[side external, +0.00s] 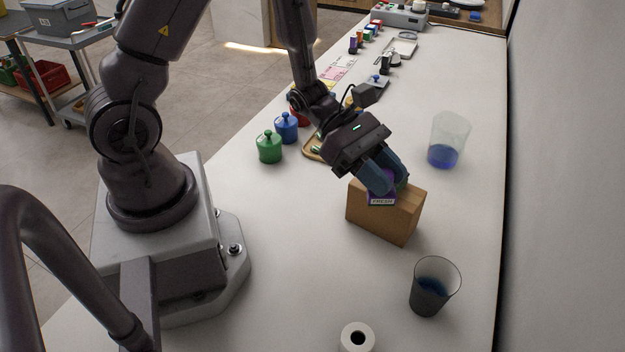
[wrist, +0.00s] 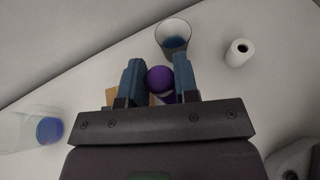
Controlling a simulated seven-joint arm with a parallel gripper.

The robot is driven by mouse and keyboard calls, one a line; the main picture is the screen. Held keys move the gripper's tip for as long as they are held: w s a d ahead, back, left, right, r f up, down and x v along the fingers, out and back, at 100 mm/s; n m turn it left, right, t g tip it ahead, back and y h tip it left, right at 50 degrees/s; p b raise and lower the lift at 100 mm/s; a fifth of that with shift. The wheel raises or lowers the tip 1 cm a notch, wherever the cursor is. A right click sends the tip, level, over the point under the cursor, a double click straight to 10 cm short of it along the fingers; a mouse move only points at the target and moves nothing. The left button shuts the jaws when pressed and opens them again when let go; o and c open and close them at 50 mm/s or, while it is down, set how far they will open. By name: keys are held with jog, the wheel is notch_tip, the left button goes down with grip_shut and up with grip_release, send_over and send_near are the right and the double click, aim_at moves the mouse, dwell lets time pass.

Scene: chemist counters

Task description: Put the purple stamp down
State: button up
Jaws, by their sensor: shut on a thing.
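The purple stamp (side external: 381,198) is in the grip of my gripper (side external: 388,182), with a "FRESH" label on its side. Its round purple knob (wrist: 160,79) shows between the two blue fingers of my gripper (wrist: 159,82) in the wrist view. The stamp is at the top of a brown wooden block (side external: 385,216), by its near upper edge. I cannot tell whether its base touches the block. The block is mostly hidden behind my gripper in the wrist view.
A dark glass with blue liquid (side external: 435,287) and a white roll (side external: 357,338) stand nearer the camera. A clear beaker (side external: 449,140) stands at the right. Green (side external: 269,147) and blue (side external: 286,127) knobbed pots stand at the left. The counter left of the block is clear.

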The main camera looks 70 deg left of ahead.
jog(key=s+a+f+m+g+y, duration=0.1)
jog(key=s+f+m+g, duration=0.2)
jog(key=s+m+g, duration=0.35)
jog(key=s+a+f+m+g, duration=0.1)
jog(key=s+f+m+g, duration=0.3)
jog(key=s+m+g, duration=0.25)
jog(key=s+a+m+g+y, duration=0.3)
jog(key=a+m+y, duration=0.4)
jog(key=m+y, duration=0.15)
jog(key=s+a+m+g+y, duration=0.2)
jog(key=s+a+m+y, duration=0.1)
jog(key=a+m+y, duration=0.5)
jog(key=w+a+m+t+y, duration=0.3)
jog(key=w+m+t+y, duration=0.1)
jog(key=w+m+t, duration=0.45)
jog(key=w+a+m+t+y, duration=0.2)
jog(key=w+m+t+y, duration=0.1)
jog(key=w+m+t, duration=0.5)
jog(key=shift+n+t+y, duration=0.25)
jog(key=shift+n+t, duration=0.05)
jog(key=shift+t, duration=0.25)
jog(key=shift+s+a+f, duration=0.1)
jog(key=shift+s+f, duration=0.05)
jog(key=shift+f, duration=1)
jog(key=shift+s+d+f, duration=0.1)
jog(key=shift+s+f, duration=0.1)
jog(key=shift+f, duration=0.9)
jog(key=shift+s+a+f, duration=0.1)
jog(key=shift+s+f, duration=0.05)
jog(key=shift+f, duration=1)
